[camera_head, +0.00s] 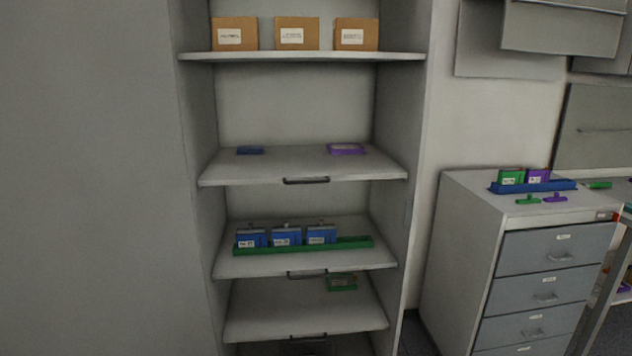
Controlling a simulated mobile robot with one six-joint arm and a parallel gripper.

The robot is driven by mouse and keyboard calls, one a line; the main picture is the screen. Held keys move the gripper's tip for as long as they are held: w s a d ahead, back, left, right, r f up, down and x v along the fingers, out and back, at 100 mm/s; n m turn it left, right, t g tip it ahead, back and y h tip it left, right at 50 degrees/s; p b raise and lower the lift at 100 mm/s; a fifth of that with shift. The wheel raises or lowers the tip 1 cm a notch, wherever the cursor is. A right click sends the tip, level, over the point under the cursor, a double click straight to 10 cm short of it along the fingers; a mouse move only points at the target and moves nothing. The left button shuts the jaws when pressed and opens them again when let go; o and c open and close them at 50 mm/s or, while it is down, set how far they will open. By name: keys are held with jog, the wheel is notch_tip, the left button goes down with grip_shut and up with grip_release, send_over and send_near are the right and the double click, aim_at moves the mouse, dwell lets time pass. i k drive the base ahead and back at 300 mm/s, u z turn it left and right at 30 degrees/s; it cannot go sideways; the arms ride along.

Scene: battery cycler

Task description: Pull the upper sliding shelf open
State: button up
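The upper sliding shelf (270,171) is a pale grey board in the tall open cabinet, with a dark bar handle (306,181) at the middle of its front edge. Its front edge looks roughly in line with the cabinet's front, and its sides sit between the cabinet walls. A small blue item (250,150) lies at its back left and a purple tray-like item (346,149) at its back right. The middle and front of the shelf are bare. My gripper is not in view.
Above is a fixed shelf (310,57) with three cardboard boxes. Below, another handled shelf (300,267) carries a green rack with blue modules, and a lower one (270,322) holds a green item. A grey drawer unit (460,245) stands right. Nothing visible blocks the shelf handle.

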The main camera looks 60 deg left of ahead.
aim_at(288, 165)
jog(key=u, duration=0.1)
jog(key=i, duration=0.65)
jog(key=u, duration=0.1)
jog(key=k, duration=0.2)
jog(key=u, duration=3.05)
jog(key=k, duration=0.35)
jog(key=u, duration=0.4)
